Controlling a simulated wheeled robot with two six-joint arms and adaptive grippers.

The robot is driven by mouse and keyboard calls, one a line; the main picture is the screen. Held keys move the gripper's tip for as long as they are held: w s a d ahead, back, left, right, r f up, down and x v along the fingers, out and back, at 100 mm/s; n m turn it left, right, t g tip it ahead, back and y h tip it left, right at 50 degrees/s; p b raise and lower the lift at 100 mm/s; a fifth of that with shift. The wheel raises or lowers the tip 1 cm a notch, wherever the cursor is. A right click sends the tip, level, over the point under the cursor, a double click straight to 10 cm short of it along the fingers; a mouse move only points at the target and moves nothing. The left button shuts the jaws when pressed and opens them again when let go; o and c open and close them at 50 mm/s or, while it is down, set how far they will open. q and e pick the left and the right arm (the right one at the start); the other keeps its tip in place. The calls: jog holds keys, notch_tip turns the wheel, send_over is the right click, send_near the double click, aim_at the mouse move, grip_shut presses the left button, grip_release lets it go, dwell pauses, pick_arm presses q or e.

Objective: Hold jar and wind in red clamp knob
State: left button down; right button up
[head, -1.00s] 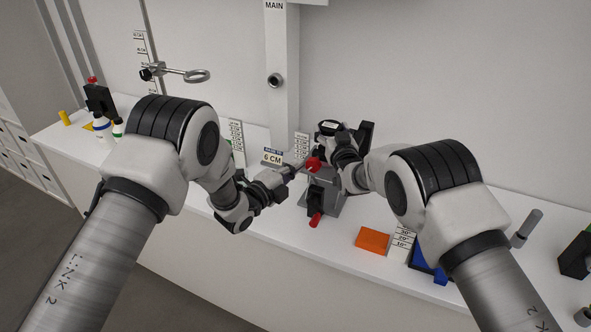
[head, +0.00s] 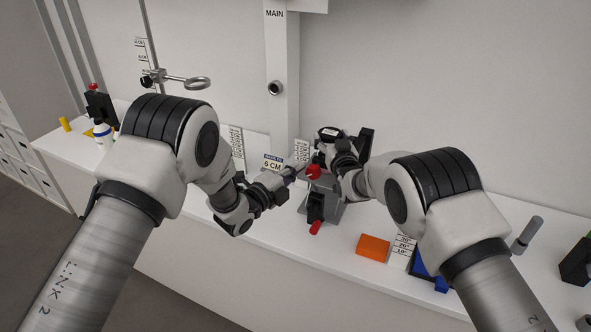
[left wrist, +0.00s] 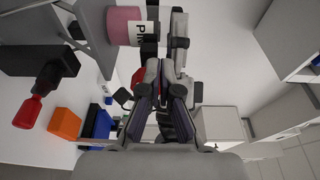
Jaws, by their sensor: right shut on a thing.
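The jar (head: 331,132) has a dark top and stands at the clamp fixture in the head view. Its pink side and part of a label show in the left wrist view (left wrist: 124,27). My right gripper (head: 340,147) is shut on the jar. The red clamp knob (head: 313,171) is on the near left side of the grey fixture (head: 329,212). My left gripper (head: 292,172) points at the knob from the left, very close to it. Red (left wrist: 138,76) shows partly hidden behind one finger.
A red-tipped black lever (head: 316,227) sticks out at the fixture's front. An orange block (head: 373,246) and blue parts (head: 428,268) lie to the right. A "6 CM" sign (head: 273,162) stands behind my left gripper. The counter front between the arms is clear.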

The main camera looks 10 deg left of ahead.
pick_arm(q)
jog(key=v, duration=0.6)
jog(key=shift+s+d, duration=0.25)
jog(key=shift+d, duration=0.15)
jog(key=w+d+f, duration=0.2)
jog(key=w+f, duration=0.1)
jog(key=w, duration=0.2)
jog(key=shift+w+d, duration=0.2)
jog(key=shift+w, duration=0.1)
jog(key=shift+a+r, duration=0.1)
jog(key=shift+r, duration=0.7)
dwell(0.6)
jog(key=shift+r, duration=0.5)
jog(key=shift+r, duration=0.2)
